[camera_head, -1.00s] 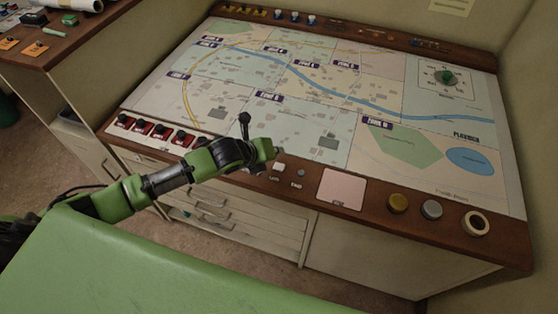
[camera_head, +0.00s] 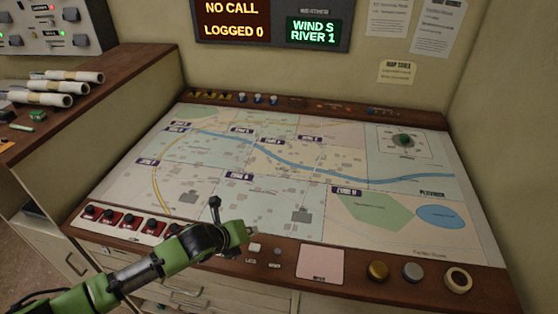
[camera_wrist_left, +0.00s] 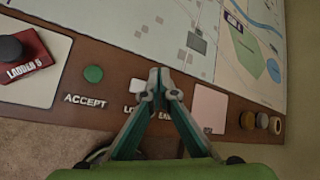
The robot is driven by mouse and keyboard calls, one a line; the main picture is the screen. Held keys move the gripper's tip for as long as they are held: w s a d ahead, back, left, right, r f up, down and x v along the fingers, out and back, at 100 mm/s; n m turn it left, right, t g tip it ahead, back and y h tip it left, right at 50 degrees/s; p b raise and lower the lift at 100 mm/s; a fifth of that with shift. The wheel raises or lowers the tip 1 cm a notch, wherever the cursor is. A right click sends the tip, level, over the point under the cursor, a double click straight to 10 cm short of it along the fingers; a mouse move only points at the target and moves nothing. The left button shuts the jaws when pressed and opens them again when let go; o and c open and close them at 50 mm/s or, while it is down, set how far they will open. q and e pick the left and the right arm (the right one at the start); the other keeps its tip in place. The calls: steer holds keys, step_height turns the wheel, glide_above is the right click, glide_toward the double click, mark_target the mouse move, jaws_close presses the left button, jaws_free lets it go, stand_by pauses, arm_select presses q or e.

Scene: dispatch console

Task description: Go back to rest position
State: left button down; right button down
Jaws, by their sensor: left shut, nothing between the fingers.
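My left arm (camera_head: 145,270) is green and comes in from the lower left in the head view. Its gripper (camera_head: 249,233) is over the front wooden edge of the map console (camera_head: 330,278). In the left wrist view the fingers (camera_wrist_left: 160,75) are shut with their tips together and nothing between them. The tips are in front of the labels by the console's front edge, partly hiding them. A green ACCEPT button (camera_wrist_left: 93,73) is left of the fingers, apart from them. My right gripper is not in view.
Red switch blocks (camera_head: 110,217) line the front left edge. A pink pad (camera_head: 322,263), gold knob (camera_head: 378,270), grey knob (camera_head: 413,271) and tape-like ring (camera_head: 458,280) are to the right. A display (camera_head: 272,22) reads NO CALL, LOGGED 0. Rolled papers (camera_head: 50,88) lie at left.

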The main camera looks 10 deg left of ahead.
arm_select(q)
steer(key=s+d+n, duration=0.1)
steer(key=s, duration=0.1)
steer(key=s+d+n, duration=0.1)
steer(key=d+n, duration=0.1)
steer(key=s+d+f+n, duration=0.1)
steer(key=s, duration=0.1)
steer(key=shift+s+d+g, duration=0.35)
steer(key=shift+g, duration=0.05)
steer(key=s+a+n+g+y, duration=0.2)
steer(key=s+a+n, duration=0.2)
steer(key=s+n, duration=0.9)
steer(key=s+a+n+g+y, duration=0.15)
steer(key=s+a+n, duration=0.25)
steer(key=s+n, duration=0.8)
step_height(320, 180, down, 30)
steer(key=s+g+b, duration=0.2)
steer(key=b, duration=0.4)
steer(key=s+a+f+b, duration=0.1)
steer(key=s+f+b, duration=0.1)
steer(key=s+f, duration=0.6)
steer(key=s+a+f+g+b, duration=0.1)
steer(key=s+f+b, duration=0.2)
steer(key=s+f, duration=0.6)
step_height(320, 180, down, 5)
steer(key=shift+s+a+f, duration=0.1)
steer(key=shift+s+a, duration=0.05)
steer(key=shift+a, duration=0.2)
